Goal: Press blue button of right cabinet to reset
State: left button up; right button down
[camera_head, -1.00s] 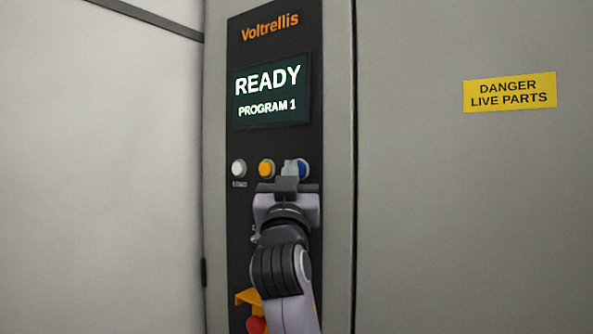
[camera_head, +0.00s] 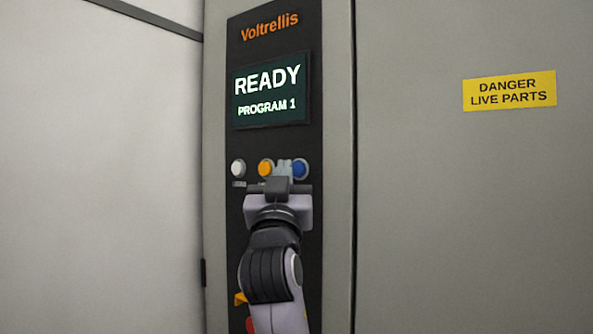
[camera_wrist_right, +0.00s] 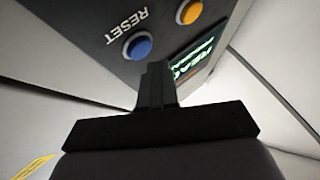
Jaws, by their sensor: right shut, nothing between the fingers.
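The blue button (camera_head: 300,169) is the rightmost of three buttons in a row on the cabinet's black panel (camera_head: 312,230). In the right wrist view the blue button (camera_wrist_right: 138,46) shows whole, with the label RESET beside it. My right gripper (camera_head: 283,167) is shut and empty. In the head view its fingertips lie between the orange button and the blue one, just left of the blue one. My left gripper is not in view.
The orange button (camera_head: 265,167) and the white button (camera_head: 238,168) are left of the blue one. The screen (camera_head: 271,92) above reads READY, PROGRAM 1. A red button (camera_head: 251,325) with a yellow part is low on the panel, partly hidden by my arm. A yellow danger sign (camera_head: 509,91) is at right.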

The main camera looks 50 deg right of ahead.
jog(key=a, duration=0.4)
jog(key=shift+s+a+b, duration=0.2)
jog(key=shift+a+b, duration=0.15)
jog(key=shift+b, duration=0.05)
dwell(0.6)
jog(key=w+a+f+n+t+y, duration=0.2)
jog(key=w+f+n+y, duration=0.25)
jog(key=f, duration=0.35)
jog(key=w+a+f+n+t+y, duration=0.3)
jog(key=w+f+n+y, duration=0.15)
jog(key=f, duration=0.35)
jog(key=a+f+n+g+y, duration=0.1)
jog(key=a+f+n+y, duration=0.2)
jog(key=f, duration=0.8)
jog(key=a+f+n+g+y, duration=0.15)
jog(key=f+y, duration=0.35)
jog(key=f, duration=0.5)
jog(key=s+a+f+g+y, duration=0.2)
jog(key=s+a+f, duration=0.1)
jog(key=s+f, duration=0.4)
jog(key=s+a+f+g+y, duration=0.1)
jog(key=s+a+f+g, duration=0.1)
jog(key=s+f, duration=0.6)
jog(key=s+a+f+g+y, duration=0.2)
jog(key=s+f, duration=0.5)
jog(key=f, duration=0.7)
jog(key=shift+s+a+f+g+y, duration=0.3)
jog(key=shift+a+g, duration=0.15)
jog(key=shift+a, duration=0.6)
